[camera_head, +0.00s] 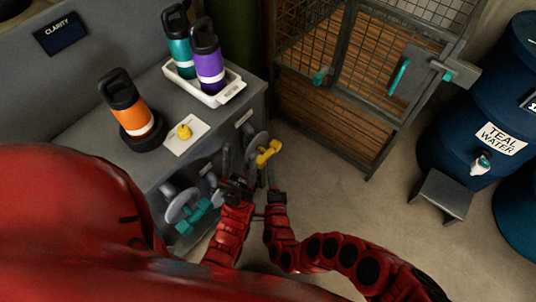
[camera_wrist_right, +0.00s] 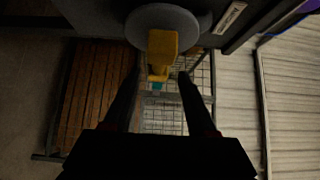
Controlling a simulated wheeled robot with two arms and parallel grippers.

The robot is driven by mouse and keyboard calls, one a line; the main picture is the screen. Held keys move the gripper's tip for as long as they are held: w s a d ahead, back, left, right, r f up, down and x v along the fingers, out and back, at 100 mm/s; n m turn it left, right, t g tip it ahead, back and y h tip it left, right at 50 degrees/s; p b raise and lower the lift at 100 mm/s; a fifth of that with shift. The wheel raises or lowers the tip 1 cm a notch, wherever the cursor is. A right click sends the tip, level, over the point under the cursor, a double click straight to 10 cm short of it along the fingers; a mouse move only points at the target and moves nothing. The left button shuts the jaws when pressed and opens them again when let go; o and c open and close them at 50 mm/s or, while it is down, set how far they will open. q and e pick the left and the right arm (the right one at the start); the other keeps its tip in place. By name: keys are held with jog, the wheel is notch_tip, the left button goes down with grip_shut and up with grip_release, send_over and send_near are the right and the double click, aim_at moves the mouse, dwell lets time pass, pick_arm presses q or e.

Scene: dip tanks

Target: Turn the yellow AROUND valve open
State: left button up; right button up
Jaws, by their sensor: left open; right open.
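The yellow valve (camera_head: 268,152) is on the front of the grey bench, with a round grey disc behind its handle. In the right wrist view, the yellow handle (camera_wrist_right: 162,52) lies between my right fingertips, with gaps on both sides. My right gripper (camera_head: 265,171) is open just below the handle, not closed on it. My left gripper (camera_head: 238,163) is open and empty, just left of the yellow valve. Its exact distance from the bench front is hard to tell.
A teal valve (camera_head: 195,216) sits lower left on the bench front. The bench (camera_head: 84,140) holds an orange bottle (camera_head: 130,105), a yellow piece on a white card (camera_head: 190,145), and teal and purple bottles in a white tray (camera_head: 232,88). A mesh cage (camera_head: 340,95) and blue barrels (camera_head: 455,140) stand right.

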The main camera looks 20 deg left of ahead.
aim_at(268, 154)
jog(key=b+x, duration=0.1)
jog(key=x, duration=0.4)
jog(key=shift+w+a+f, duration=0.15)
jog(key=shift+w, duration=0.15)
jog(key=shift+w+a+b, duration=0.3)
jog(key=shift+w+b, duration=0.15)
jog(key=shift+w, duration=0.15)
grip_shut()
